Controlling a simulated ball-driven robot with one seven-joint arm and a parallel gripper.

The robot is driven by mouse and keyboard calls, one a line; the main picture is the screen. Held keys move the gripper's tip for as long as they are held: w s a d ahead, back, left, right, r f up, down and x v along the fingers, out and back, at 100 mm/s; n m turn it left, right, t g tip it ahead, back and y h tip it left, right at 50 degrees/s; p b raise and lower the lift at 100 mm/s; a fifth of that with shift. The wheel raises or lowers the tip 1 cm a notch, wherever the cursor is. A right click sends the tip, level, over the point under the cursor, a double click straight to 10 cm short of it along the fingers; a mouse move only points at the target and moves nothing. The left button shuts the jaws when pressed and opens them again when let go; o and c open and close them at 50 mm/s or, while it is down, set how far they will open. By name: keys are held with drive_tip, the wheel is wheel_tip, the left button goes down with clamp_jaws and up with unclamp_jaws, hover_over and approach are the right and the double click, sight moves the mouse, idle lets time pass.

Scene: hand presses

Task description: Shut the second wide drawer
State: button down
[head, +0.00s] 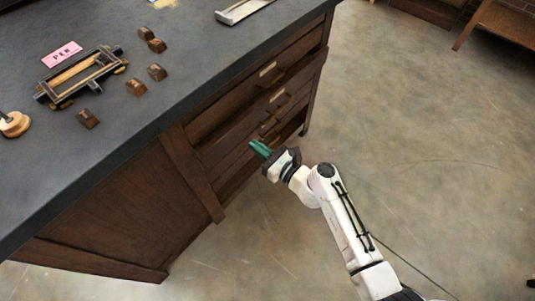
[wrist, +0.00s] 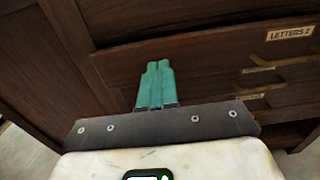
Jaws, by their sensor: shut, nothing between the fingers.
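The second wide drawer (head: 247,121) is a dark wooden front on the side of the bench, and it seems to stand out a little from the drawer above. In the wrist view its front (wrist: 205,62) bears a label reading LETTERS 2 (wrist: 291,33) and a brass handle (wrist: 288,59). My gripper (head: 260,148) has green fingers, shut together and empty. In the wrist view the fingers (wrist: 157,66) point at the drawer front, left of the handle. I cannot tell whether they touch it.
Another drawer (head: 284,62) lies above, and more labelled drawers lie below. The dark bench top (head: 150,110) holds a small press (head: 82,75), a pink PEN card (head: 62,54) and several brown blocks. The floor (head: 420,130) to the right is clear.

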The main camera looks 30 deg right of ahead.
sight(234, 130)
drive_tip(key=x, duration=0.7)
drive_tip(key=shift+w+b, duration=0.1)
drive_tip(key=shift+b, duration=0.2)
drive_tip(key=shift+b+x, duration=0.4)
drive_tip(key=shift+x, duration=0.85)
drive_tip(key=shift+f, duration=0.1)
